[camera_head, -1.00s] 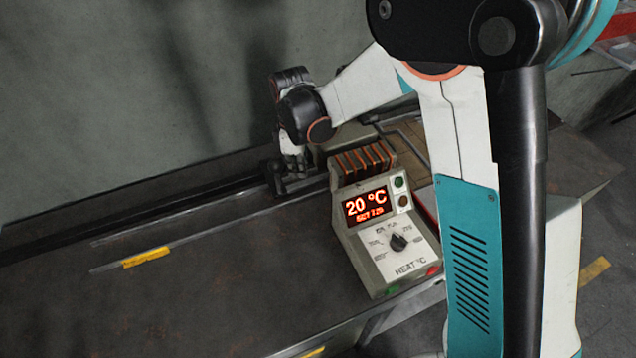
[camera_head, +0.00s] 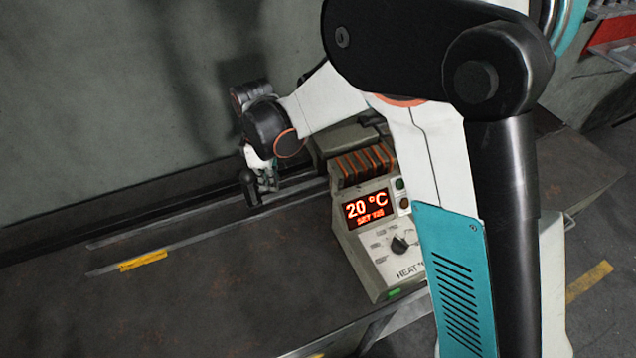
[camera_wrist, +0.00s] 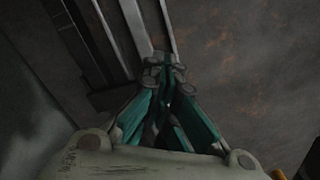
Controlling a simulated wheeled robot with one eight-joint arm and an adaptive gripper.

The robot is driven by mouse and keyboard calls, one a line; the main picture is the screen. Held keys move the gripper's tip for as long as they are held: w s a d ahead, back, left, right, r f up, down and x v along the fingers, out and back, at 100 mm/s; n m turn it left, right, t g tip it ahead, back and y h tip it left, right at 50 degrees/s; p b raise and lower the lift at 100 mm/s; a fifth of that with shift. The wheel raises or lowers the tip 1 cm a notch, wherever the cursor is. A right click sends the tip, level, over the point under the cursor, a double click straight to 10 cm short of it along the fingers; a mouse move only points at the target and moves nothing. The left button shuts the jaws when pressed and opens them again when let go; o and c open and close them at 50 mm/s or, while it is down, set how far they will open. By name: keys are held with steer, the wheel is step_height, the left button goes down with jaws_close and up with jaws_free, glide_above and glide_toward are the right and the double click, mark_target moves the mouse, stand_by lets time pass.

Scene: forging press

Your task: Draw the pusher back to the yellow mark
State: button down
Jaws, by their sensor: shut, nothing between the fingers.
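The pusher shows as a dark upright post with a rounded knob (camera_head: 250,187) on the rails in the head view. The yellow mark (camera_head: 143,260) is a short strip by the front rail, left of and nearer than the pusher. My gripper (camera_head: 268,186) points down just right of the post; whether it touches is not clear. In the wrist view its teal fingers (camera_wrist: 166,68) are closed together with nothing between them. I cannot make out the pusher there.
The heater box (camera_head: 372,225), reading 20 °C, stands just right of my gripper. Two pale rails (camera_head: 190,243) run along the dark bench (camera_head: 220,290) to the left, with clear room along them. A wall (camera_head: 100,90) rises behind.

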steer(key=s+a+b, duration=0.1)
steer(key=s+a, duration=0.3)
steer(key=a, duration=0.5)
steer(key=s+a, duration=0.5)
steer(key=a, duration=0.5)
steer(key=s+a+b, duration=0.1)
steer(key=s+a, duration=0.3)
steer(key=a, duration=0.5)
step_height(320, 180, up, 13)
steer(key=d+p, duration=0.2)
steer(key=p, duration=0.5)
steer(key=shift+w+d, duration=0.25)
steer(key=shift+w, duration=0.1)
stand_by(0.7)
stand_by(0.4)
